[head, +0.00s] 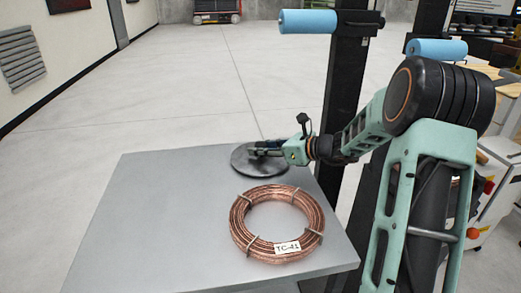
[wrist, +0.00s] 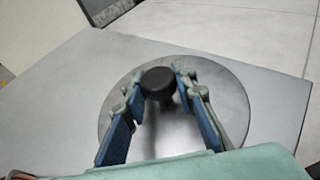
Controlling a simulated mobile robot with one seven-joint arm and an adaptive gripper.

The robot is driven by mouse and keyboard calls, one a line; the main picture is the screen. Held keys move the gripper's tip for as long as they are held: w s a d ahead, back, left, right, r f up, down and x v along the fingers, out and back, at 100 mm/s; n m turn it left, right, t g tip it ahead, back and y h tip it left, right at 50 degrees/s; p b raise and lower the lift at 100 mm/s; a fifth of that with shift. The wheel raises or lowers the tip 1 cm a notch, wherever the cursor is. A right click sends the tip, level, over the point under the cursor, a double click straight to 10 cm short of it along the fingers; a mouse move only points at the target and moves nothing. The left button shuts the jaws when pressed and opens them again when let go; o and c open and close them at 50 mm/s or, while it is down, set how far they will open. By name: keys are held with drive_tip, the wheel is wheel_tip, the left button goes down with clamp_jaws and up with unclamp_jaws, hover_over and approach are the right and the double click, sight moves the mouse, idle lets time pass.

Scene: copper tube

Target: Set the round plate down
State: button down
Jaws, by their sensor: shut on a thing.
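The round plate (head: 256,168) is a flat grey metal disc at the far right part of the grey table. In the wrist view the plate (wrist: 235,108) has a black knob (wrist: 158,84) standing at its middle. My gripper (head: 262,151) is over the plate, and in the wrist view its blue-padded fingers (wrist: 160,78) are on both sides of the knob, shut on it. The plate looks level. I cannot tell whether its underside touches the table or is slightly above it. Part of the plate is hidden under my gripper.
A copper tube coil (head: 240,236) with a "TC-41" tag lies on the table (head: 150,220) just in front of the plate. The left half of the table is clear. The table's far edge runs close behind the plate.

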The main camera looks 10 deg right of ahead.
drive_tip(key=c, duration=2)
unclamp_jaws()
drive_tip(key=shift+f, duration=0.2)
drive_tip(key=o, duration=0.4)
drive_tip(key=shift+r, duration=0.1)
drive_tip(key=shift+r, duration=0.25)
drive_tip(key=p+v, duration=0.2)
drive_tip(key=v, duration=1)
drive_tip(key=shift+d+f+p, duration=0.1)
drive_tip(key=shift+f+p, duration=0.05)
drive_tip(key=shift+p, duration=0.15)
